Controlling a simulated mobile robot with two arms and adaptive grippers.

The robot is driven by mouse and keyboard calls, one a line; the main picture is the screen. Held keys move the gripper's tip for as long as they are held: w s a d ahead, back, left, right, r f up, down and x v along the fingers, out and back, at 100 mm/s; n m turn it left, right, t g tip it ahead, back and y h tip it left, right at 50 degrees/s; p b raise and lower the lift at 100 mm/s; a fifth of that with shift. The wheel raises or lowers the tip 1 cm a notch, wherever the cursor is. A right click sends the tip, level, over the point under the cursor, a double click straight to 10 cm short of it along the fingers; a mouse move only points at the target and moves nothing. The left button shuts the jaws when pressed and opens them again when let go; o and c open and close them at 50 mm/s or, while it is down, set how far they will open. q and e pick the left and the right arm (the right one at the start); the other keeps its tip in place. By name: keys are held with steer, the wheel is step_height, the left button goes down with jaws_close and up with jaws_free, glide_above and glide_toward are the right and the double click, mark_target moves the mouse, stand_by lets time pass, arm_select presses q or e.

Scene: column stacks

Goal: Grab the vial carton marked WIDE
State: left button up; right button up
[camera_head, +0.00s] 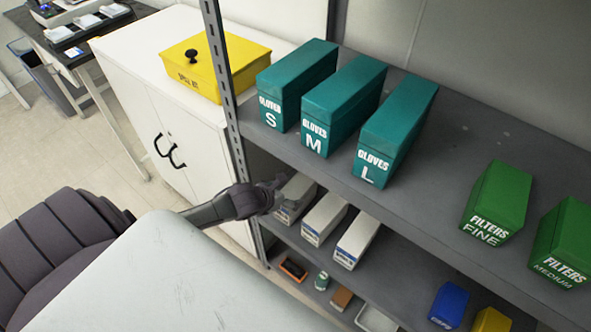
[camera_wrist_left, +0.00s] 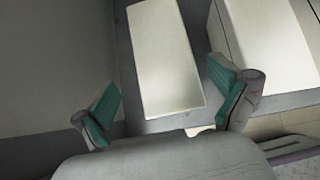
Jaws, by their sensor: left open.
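Three white vial cartons with blue-edged labels stand in a row on the middle shelf in the head view: a left one (camera_head: 295,197), a middle one (camera_head: 324,218) and a right one (camera_head: 356,240). Their print is too small to read, so I cannot tell which says WIDE. My left gripper (camera_head: 275,188) is at the left carton and partly covers it. In the left wrist view, its teal-padded fingers (camera_wrist_left: 163,85) are open, one on each side of a white carton (camera_wrist_left: 165,45), with gaps showing. My right gripper is not visible.
The upper shelf (camera_head: 440,185) holds teal glove boxes (camera_head: 343,105) and green filter boxes (camera_head: 497,203). A metal upright (camera_head: 222,85) stands left of my gripper. A yellow box (camera_head: 212,65) sits on the white cabinet (camera_head: 130,60). Small boxes are on the lower shelf (camera_head: 398,290).

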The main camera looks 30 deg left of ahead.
mark_target(295, 193)
arm_select(q)
steer(key=shift+d+b+x, duration=0.15)
steer(key=shift+b+x, duration=0.1)
steer(key=shift+x, duration=1.3)
steer(key=shift+d+b+x, duration=0.15)
steer(key=shift+b+x, duration=0.05)
steer(key=shift+x, duration=1.35)
steer(key=shift+r, duration=0.1)
steer(key=shift+c, duration=0.3)
steer(key=c, duration=1.6)
